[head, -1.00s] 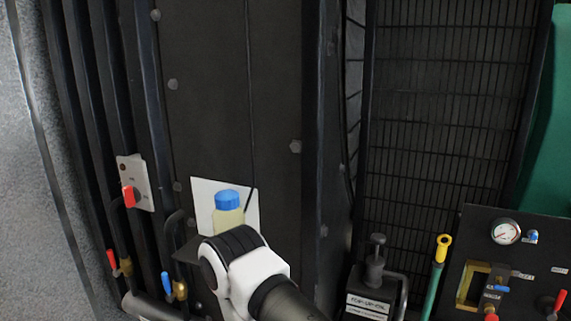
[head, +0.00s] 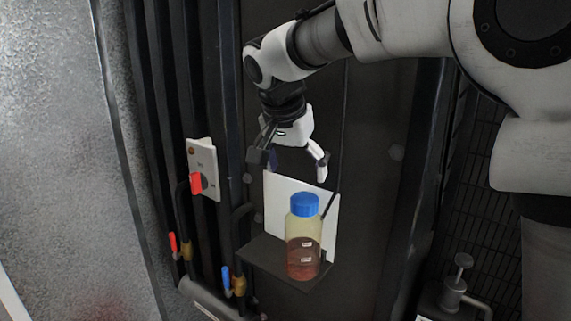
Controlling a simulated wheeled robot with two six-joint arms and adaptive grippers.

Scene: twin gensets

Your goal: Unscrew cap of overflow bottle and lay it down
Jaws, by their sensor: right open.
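The overflow bottle (head: 304,243) stands upright on a small dark shelf (head: 262,256) in the head view. It is translucent yellowish with reddish liquid low inside and small level labels. Its blue cap (head: 304,204) sits on top of the neck. My right gripper (head: 290,168) hangs above and slightly left of the cap, fingers pointing down and spread apart. It is empty and does not touch the cap. My left gripper is not in view.
A white plate (head: 281,196) stands behind the bottle. A thin dark hose rises beside the cap. To the left are a panel with a red switch (head: 197,183), a red-handled valve (head: 173,243) and a blue-handled valve (head: 226,279). A hand pump (head: 457,285) is at lower right.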

